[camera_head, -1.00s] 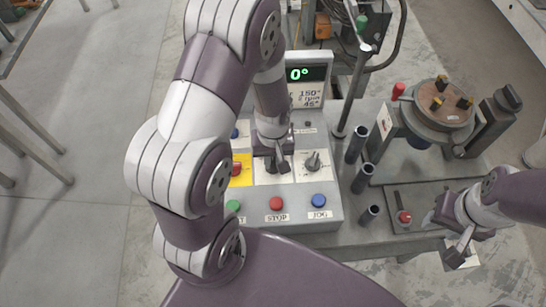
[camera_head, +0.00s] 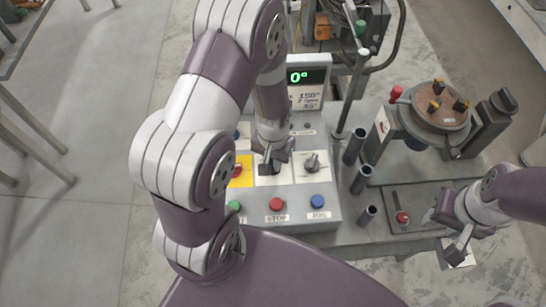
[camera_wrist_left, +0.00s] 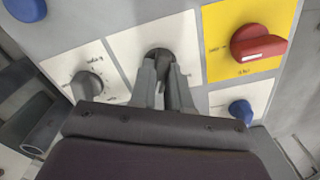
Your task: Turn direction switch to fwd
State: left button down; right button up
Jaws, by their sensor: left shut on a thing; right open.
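The direction switch (camera_wrist_left: 158,52) appears to be the dark knob on the middle white plate of the control panel. The closed fingers of my left gripper (camera_wrist_left: 168,85) sit around it, hiding most of the knob and its label. In the head view my left gripper (camera_head: 269,166) reaches down onto that plate, just right of the yellow plate. The knob's exact pointing direction cannot be read. My right gripper (camera_head: 444,236) is open and empty, low at the right beside the bench's front edge.
A red rotary switch (camera_head: 238,170) on yellow is left of my left gripper; a grey dial (camera_head: 312,162) is right. Green, red (camera_head: 276,204) and blue (camera_head: 318,202) buttons line the panel front. A display (camera_head: 307,75) reads 0°. A round table (camera_head: 443,105) stands at right.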

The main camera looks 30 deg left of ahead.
pick_arm(q)
jog(key=shift+w+r+m+p, duration=0.1)
jog(key=shift+m+p, duration=0.3)
jog(key=shift+m, duration=1.6)
jog(key=c, duration=1.1)
grip_release()
notch_tip(320, 180, up, 13)
jog(key=shift+f, duration=0.2)
